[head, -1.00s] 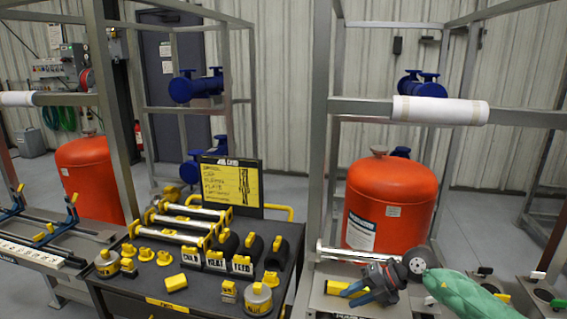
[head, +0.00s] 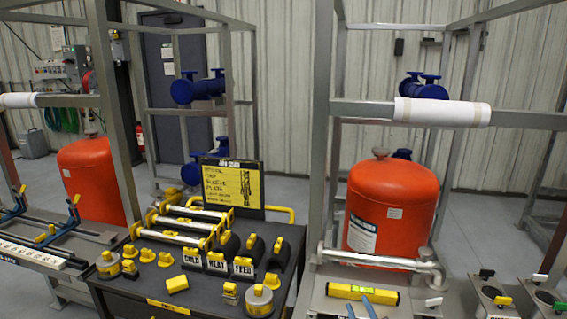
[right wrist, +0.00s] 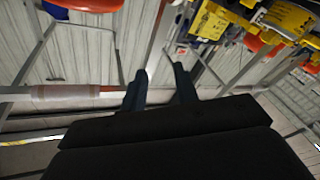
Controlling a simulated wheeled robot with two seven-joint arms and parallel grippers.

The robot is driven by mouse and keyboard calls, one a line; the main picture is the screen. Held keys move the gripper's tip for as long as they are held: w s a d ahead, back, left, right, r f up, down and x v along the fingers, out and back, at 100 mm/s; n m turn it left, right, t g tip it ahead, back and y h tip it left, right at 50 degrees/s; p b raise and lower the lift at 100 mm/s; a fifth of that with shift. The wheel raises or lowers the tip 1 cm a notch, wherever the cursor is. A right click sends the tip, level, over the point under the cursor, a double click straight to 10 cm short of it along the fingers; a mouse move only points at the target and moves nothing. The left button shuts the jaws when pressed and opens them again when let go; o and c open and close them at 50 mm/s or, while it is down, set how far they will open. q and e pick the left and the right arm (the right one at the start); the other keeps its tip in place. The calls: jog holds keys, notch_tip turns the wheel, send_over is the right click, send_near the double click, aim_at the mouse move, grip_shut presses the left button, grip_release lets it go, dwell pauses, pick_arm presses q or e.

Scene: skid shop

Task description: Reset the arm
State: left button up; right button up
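Two blue fingertips of my right gripper (head: 360,310) show at the bottom edge of the head view, in front of the yellow level on the right bench. The rest of that arm is out of the head view. In the right wrist view the dark fingers of my right gripper (right wrist: 160,85) stand apart with nothing between them. The gripper is open and empty. My left gripper is not in view.
A yellow level (head: 362,293) lies on the grey right bench (head: 330,308), before a silver pipe (head: 375,261) and an orange tank (head: 390,210). A dark cart (head: 120,299) with yellow-capped parts stands left. A wrapped pipe (head: 442,112) crosses the frame above.

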jog(key=s+d+f+m+g+h, duration=0.1)
jog(key=s+f+m+g, duration=0.2)
jog(key=s+f+g, duration=0.75)
jog(key=s+d+f+m+g+h, duration=0.1)
jog(key=s+d+f+m+g, duration=0.3)
jog(key=s+f, duration=1.1)
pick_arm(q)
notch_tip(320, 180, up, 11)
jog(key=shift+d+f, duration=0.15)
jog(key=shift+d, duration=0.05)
pick_arm(e)
jog(key=s+a+f+n+g, duration=0.1)
jog(key=s+a+f+g, duration=0.2)
jog(key=s+a+f, duration=0.2)
jog(key=a+f, duration=0.3)
jog(key=f, duration=0.1)
jog(key=shift+s+f, duration=0.2)
jog(key=shift+s, duration=0.1)
jog(key=shift+y, duration=0.3)
